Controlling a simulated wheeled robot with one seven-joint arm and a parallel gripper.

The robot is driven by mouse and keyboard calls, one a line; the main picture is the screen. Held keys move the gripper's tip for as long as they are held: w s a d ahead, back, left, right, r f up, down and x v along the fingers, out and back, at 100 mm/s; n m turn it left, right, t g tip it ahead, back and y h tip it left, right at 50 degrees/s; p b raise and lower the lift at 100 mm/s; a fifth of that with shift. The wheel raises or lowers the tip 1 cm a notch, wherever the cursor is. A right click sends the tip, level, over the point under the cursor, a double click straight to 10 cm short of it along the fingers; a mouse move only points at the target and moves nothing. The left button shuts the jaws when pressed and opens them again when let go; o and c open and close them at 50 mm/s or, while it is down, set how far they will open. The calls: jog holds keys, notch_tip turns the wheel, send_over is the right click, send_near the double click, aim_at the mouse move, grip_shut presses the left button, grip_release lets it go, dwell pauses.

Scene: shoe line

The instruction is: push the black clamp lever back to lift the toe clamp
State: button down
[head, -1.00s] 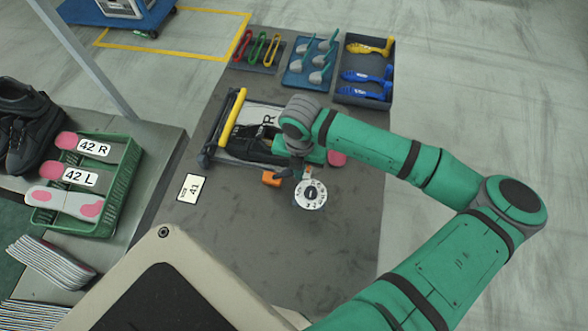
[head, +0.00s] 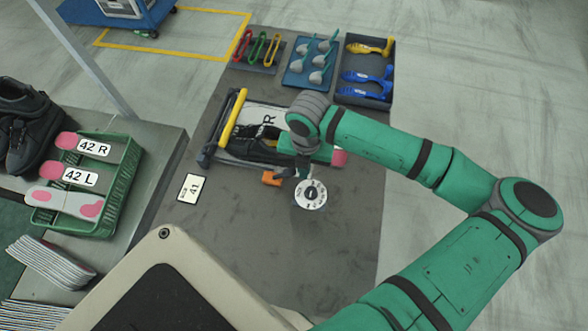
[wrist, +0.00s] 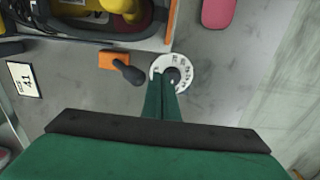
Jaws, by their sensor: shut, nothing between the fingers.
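The black clamp lever (wrist: 128,70) sticks out from an orange block (wrist: 108,60) at the fixture's near edge in the wrist view; its rounded knob points right and down. In the head view the orange block (head: 271,178) is visible, with the lever (head: 284,173) small beside it. My gripper (wrist: 163,98) is shut and empty, just right of the lever knob and over a white dial (wrist: 185,63); a small gap shows between them. A dark shoe (head: 250,146) lies in the fixture, partly behind my wrist. I cannot clearly make out the toe clamp.
A yellow bar (head: 232,118) runs along the fixture's left side. A size card (head: 193,188) lies to the left on the table, and a pink piece (wrist: 218,12) lies right of the fixture. Tool trays (head: 364,98) stand at the back. The near table is clear.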

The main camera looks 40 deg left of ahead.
notch_tip(320, 180, up, 8)
jog(key=shift+f, duration=0.25)
dwell(0.6)
dwell(0.6)
